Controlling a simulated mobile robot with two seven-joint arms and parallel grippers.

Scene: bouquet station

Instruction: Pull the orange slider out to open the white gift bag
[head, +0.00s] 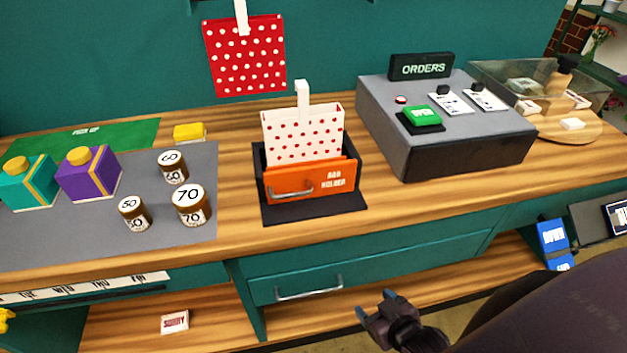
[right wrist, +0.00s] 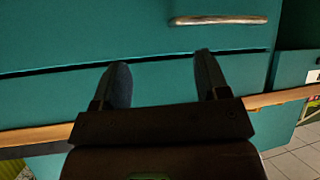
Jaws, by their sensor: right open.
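The white gift bag (head: 303,138) with red dots stands upright in a dark holder on the counter in the head view. The orange slider (head: 311,180), marked "BAG HOLDER", covers the holder's front and has a metal handle (head: 291,192). My right gripper (head: 377,304) is low in front of the counter, to the right of and below the holder, apart from it. Its two fingers (right wrist: 161,80) are spread and empty in the right wrist view, facing the teal counter front. My left gripper is not in view.
A teal drawer (head: 370,266) with a metal handle (head: 309,288) is below the countertop. A grey orders console (head: 450,140) stands right of the holder. Brown weights (head: 192,205) and purple (head: 88,176) and teal boxes stand left on a grey mat. A red dotted bag (head: 244,56) hangs behind.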

